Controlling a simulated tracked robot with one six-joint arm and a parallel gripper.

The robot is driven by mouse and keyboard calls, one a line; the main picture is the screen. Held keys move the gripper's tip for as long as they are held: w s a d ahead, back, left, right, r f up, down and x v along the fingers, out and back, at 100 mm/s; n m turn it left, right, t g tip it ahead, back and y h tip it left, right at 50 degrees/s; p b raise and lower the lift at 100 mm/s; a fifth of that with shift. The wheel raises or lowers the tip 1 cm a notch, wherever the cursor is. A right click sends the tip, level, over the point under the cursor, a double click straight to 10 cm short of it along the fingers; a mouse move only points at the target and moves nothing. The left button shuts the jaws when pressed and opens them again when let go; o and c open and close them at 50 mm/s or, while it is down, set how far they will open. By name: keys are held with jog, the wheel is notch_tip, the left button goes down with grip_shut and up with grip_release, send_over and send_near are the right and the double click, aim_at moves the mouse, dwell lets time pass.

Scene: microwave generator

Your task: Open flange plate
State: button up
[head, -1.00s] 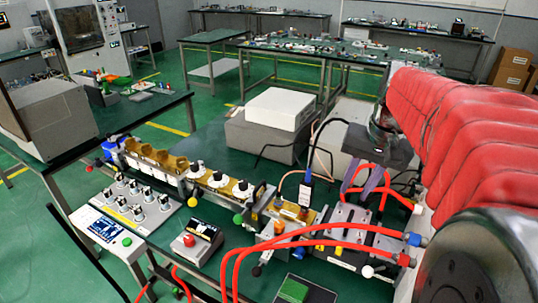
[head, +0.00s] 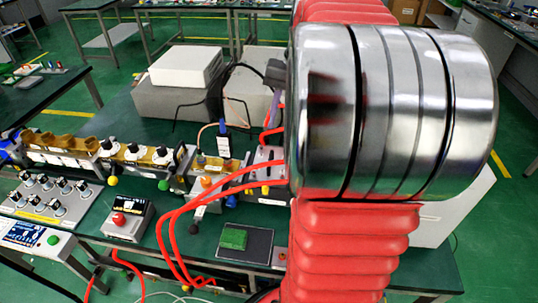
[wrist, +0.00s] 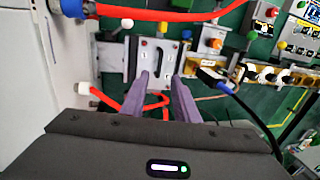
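The flange plate, which I take to be the pale metal plate with a dark slot-shaped handle (wrist: 160,60), lies ahead of my gripper in the wrist view. In the head view the pale metal block there (head: 266,156) is partly hidden by my arm. My gripper (wrist: 161,76) shows two purple fingers, apart and empty, with their tips over the lower edge of the plate. I cannot tell how far above the plate they are or whether they touch it. In the head view my gripper is almost wholly hidden behind my arm.
Red hoses (head: 215,188) loop in front of the plate; one (wrist: 150,12) crosses above it in the wrist view. A black cable (wrist: 240,98) runs right of the fingers. White knobs (head: 132,150) line the bench assembly.

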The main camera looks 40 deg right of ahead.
aim_at(270, 160)
jog(key=f, duration=0.4)
jog(key=w+a+f, duration=0.1)
jog(key=f, duration=0.3)
jog(key=w+f, duration=0.1)
jog(key=f, duration=0.3)
jog(key=shift+a, duration=0.25)
jog(key=shift+c, duration=0.5)
grip_shut()
jog(key=shift+a, duration=0.45)
jog(key=shift+d, duration=0.35)
